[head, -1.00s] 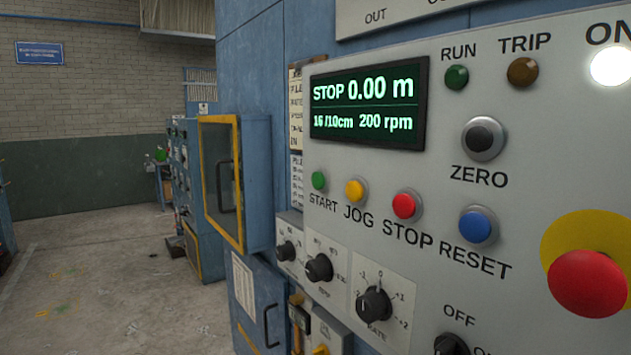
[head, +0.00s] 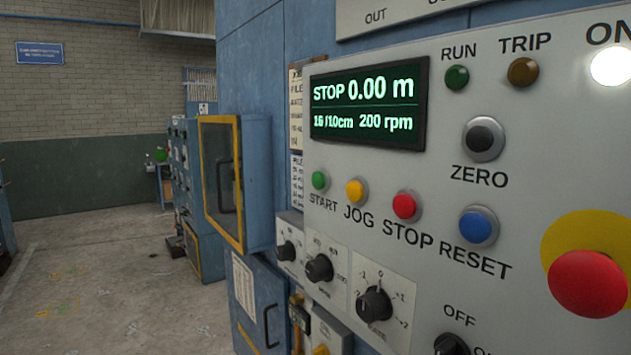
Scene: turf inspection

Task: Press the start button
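The green start button (head: 319,180) sits on the grey control panel (head: 445,190), at the left end of a row of buttons, with the word START below it. The display (head: 369,105) above it reads STOP, 0.00 m, 16 /10cm and 200 rpm. The RUN lamp (head: 457,77) is dark green and looks unlit. The ON lamp (head: 611,66) glows white. Neither of my grippers shows in the head view.
Close to the start button are the yellow JOG button (head: 356,191), red STOP button (head: 405,205) and blue RESET button (head: 477,226). A large red mushroom button (head: 588,284) sticks out at right. Dials (head: 374,303) lie below. The floor (head: 110,285) at left is mostly open.

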